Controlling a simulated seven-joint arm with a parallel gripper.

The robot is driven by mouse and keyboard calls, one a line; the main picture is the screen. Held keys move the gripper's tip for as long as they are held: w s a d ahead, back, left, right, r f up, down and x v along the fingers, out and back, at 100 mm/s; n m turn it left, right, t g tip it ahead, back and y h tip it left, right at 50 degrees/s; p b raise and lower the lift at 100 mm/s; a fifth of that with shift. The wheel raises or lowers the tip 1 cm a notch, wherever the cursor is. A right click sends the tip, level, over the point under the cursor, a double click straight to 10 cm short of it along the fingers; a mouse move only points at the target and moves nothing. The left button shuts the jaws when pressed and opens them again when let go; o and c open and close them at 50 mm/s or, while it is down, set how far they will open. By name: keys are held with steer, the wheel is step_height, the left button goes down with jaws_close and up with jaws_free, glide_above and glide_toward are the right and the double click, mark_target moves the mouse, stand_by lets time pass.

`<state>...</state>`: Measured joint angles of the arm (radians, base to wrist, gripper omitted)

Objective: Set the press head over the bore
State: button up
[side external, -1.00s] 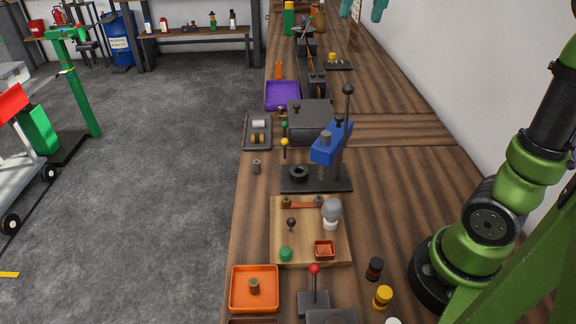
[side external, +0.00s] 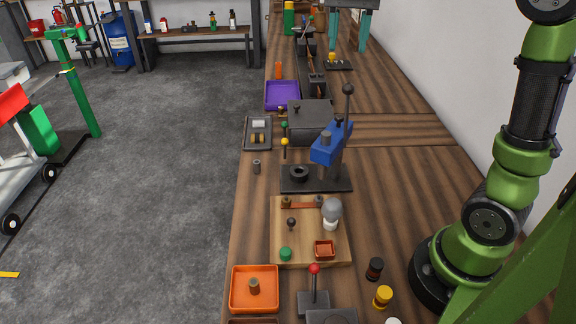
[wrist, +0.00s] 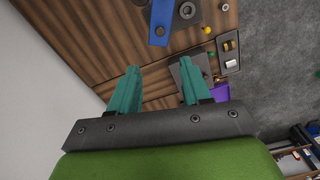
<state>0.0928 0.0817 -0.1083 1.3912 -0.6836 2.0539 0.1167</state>
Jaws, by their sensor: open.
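The blue press head (side external: 328,146) sits on a grey post on the dark base plate (side external: 335,185). A tall dark lever with a round knob (side external: 348,90) rises beside it. The black ring with the bore (side external: 299,173) lies on the plate, left of and below the head, which appears beside it rather than over it. The wrist view shows the head (wrist: 160,22) left of the ring (wrist: 188,10). My gripper (side external: 349,47) is open and empty, its teal fingers at the top of the side view, apart from the press. It also shows in the wrist view (wrist: 160,66).
A dark box (side external: 310,117) stands just behind the press, with a purple tray (side external: 282,95) and a grey parts tray (side external: 257,132) nearby. A wooden board with a grey bulb (side external: 332,209) is in front. The bench right of the press is clear.

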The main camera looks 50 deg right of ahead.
mark_target(339, 116)
step_height(339, 116, down, 16)
stand_by(0.4)
steer(key=shift+c, duration=0.5)
jaws_close()
